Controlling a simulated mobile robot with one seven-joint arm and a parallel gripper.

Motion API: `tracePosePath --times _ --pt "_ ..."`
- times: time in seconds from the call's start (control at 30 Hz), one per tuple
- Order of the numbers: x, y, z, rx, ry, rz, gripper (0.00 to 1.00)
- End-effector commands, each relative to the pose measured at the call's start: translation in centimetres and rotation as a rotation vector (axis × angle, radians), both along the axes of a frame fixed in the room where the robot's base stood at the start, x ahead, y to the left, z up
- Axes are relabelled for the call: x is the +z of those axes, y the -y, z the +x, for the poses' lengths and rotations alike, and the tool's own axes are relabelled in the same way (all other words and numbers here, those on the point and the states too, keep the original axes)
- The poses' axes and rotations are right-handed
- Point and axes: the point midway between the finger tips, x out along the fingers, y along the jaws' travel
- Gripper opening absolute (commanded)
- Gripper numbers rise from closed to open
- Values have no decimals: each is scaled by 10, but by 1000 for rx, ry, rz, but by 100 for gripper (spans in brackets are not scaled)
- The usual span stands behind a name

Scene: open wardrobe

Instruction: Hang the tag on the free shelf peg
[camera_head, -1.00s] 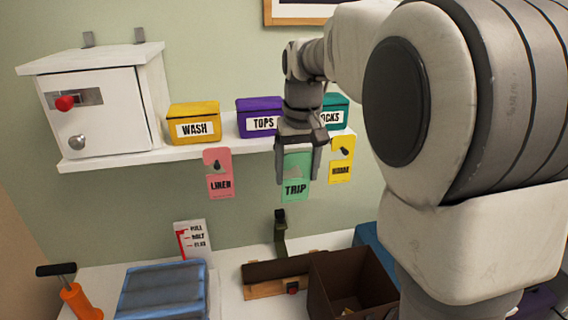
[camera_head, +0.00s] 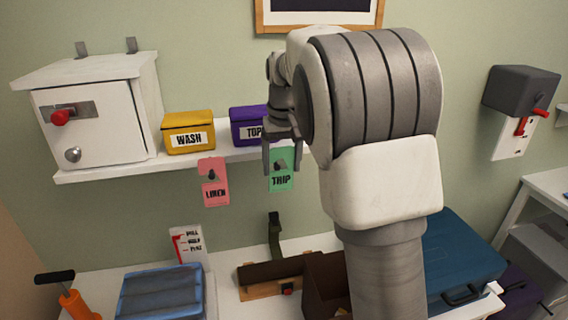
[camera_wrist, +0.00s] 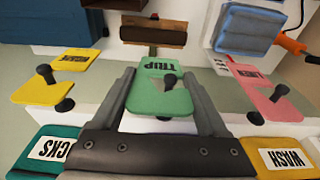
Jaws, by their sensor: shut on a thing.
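The green TRIP tag (camera_head: 283,183) is upright below the front of the white shelf (camera_head: 110,172). My gripper (camera_wrist: 160,85) is shut on this tag, with one finger along each side edge in the wrist view. The tag's hole area (camera_wrist: 168,79) lies between the fingers. A dark peg part shows at the hole in the head view, but I cannot tell whether the tag rests on it. A pink LINEN tag (camera_head: 213,187) hangs on a peg to the left. A yellow tag (camera_wrist: 43,88) hangs on another peg; my arm hides it in the head view.
Yellow WASH (camera_head: 188,120) and purple TOPS (camera_head: 244,112) boxes stand on the shelf beside a white cabinet (camera_head: 90,125). A teal box (camera_wrist: 40,150) shows in the wrist view. Below are a blue folded item (camera_head: 160,292), a brown box (camera_head: 322,280) and a blue case (camera_head: 462,258).

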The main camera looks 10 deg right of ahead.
Motion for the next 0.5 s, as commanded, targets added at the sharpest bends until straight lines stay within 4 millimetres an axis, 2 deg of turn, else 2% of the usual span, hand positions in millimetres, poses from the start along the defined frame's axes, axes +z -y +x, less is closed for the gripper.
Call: tracePosePath --times 0.17,0.33,0.5 --pt "0 0 12 0 -2 -1 25" --pt "-1 -13 11 0 -1 -1 25" --pt "-11 -12 11 -1 -1 0 25"
